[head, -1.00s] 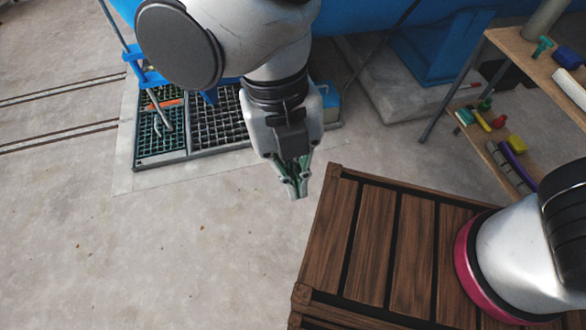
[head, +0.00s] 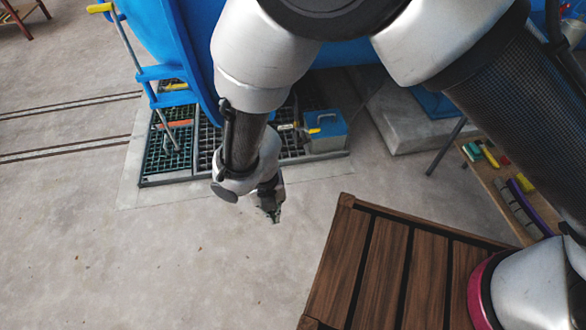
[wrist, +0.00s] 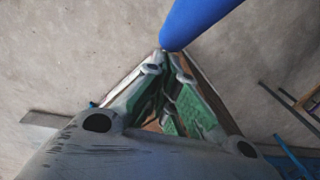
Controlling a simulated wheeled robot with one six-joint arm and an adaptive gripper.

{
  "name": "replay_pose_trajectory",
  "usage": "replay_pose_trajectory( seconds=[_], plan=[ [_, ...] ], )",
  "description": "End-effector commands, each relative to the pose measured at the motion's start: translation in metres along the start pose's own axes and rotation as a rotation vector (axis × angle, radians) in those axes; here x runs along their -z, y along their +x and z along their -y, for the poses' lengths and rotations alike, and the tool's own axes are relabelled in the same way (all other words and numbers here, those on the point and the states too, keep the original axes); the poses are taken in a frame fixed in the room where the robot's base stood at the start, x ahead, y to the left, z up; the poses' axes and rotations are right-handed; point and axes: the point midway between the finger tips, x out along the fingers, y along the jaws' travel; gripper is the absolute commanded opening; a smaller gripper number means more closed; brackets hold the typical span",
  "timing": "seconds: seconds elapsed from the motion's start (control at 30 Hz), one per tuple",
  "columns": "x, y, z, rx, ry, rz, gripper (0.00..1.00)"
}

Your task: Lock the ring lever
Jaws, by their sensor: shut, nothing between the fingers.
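The blue autoclave body (head: 345,52) lies across the top of the head view, with a curved blue ring (head: 192,62) at its left end. A thin grey rod with a yellow end (head: 99,8) runs down beside the ring. I cannot tell which part is the ring lever. My gripper (head: 274,211) is shut and empty, pointing down above the floor in front of the floor grating. In the wrist view the green-padded fingertips (wrist: 164,62) meet close to the end of a rounded blue bar (wrist: 190,25); whether they touch is unclear.
A dark grating (head: 160,165) lies under the autoclave, with a blue-grey box (head: 325,130) on its right. A slatted wooden platform (head: 385,265) stands at lower right. A shelf with small coloured items (head: 488,155) is at right.

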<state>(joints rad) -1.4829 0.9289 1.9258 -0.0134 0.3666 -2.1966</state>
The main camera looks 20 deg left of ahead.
Motion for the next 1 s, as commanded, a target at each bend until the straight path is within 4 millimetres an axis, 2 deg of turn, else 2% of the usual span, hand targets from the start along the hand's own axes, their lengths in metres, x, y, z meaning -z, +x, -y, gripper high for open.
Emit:
replay_pose_trajectory(
  seconds=[0.03,0.2,0.33,0.4,0.6,0.7,0.8,1.0],
  plan=[
    [-0.019,0.017,0.0,0.001,0.006,-0.001,0.0],
    [-0.084,0.062,-0.002,0.0,0.006,0.0,0.0],
    [-0.137,0.087,-0.004,-0.001,0.005,0.001,0.0],
    [-0.162,0.098,-0.005,0.002,0.003,0.066,0.0],
    [-0.235,0.117,-0.006,0.001,0.015,0.218,0.0],
    [-0.263,0.121,-0.007,0.0,0.02,0.278,0.0],
    [-0.287,0.123,-0.008,0.0,0.022,0.325,0.0],
    [-0.317,0.124,-0.009,-0.001,0.026,0.386,0.0]
  ],
)
